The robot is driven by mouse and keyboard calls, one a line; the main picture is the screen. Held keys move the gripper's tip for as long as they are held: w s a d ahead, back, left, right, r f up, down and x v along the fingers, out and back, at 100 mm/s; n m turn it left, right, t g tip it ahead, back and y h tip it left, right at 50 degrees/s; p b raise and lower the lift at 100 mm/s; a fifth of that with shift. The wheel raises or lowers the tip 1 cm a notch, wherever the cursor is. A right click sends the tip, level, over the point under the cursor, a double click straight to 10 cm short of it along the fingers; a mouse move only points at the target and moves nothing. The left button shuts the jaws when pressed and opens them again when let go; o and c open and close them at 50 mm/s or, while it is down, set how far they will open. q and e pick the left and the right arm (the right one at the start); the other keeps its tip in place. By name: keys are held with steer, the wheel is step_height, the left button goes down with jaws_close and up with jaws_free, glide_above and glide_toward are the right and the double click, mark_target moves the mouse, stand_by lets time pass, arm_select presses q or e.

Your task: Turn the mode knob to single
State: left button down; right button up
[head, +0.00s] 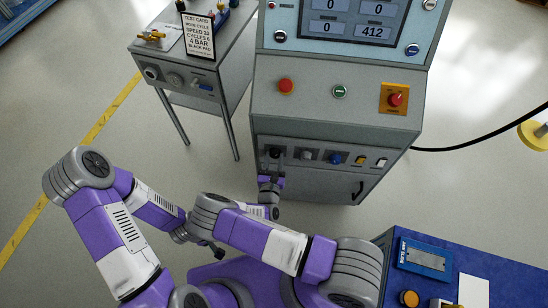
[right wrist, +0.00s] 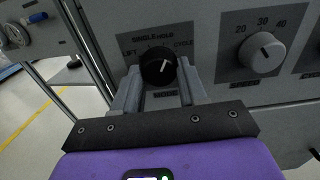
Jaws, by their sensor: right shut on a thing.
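A speed dial (right wrist: 262,52) marked 20, 30, 40 sits right of the knob. Above are a red button (head: 286,86), a green button (head: 340,91) and a red switch on yellow (head: 395,99). A side table (head: 230,50) holds a test card (head: 199,36). A blue bench (head: 520,290) stands right.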

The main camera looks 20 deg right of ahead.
steer(key=n+p, duration=0.1)
steer(key=n, duration=0.3)
steer(key=shift+n, duration=0.3)
steer(key=shift+s+n+p, duration=0.1)
steer(key=shift+n+p, duration=0.25)
steer(key=shift+n, duration=2.15)
steer(key=o, duration=1)
steer(key=shift+o, duration=0.2)
steer(key=p+v, duration=0.1)
steer(key=v, duration=0.6)
steer(key=shift+s+p, duration=0.25)
steer(key=shift+p, duration=0.1)
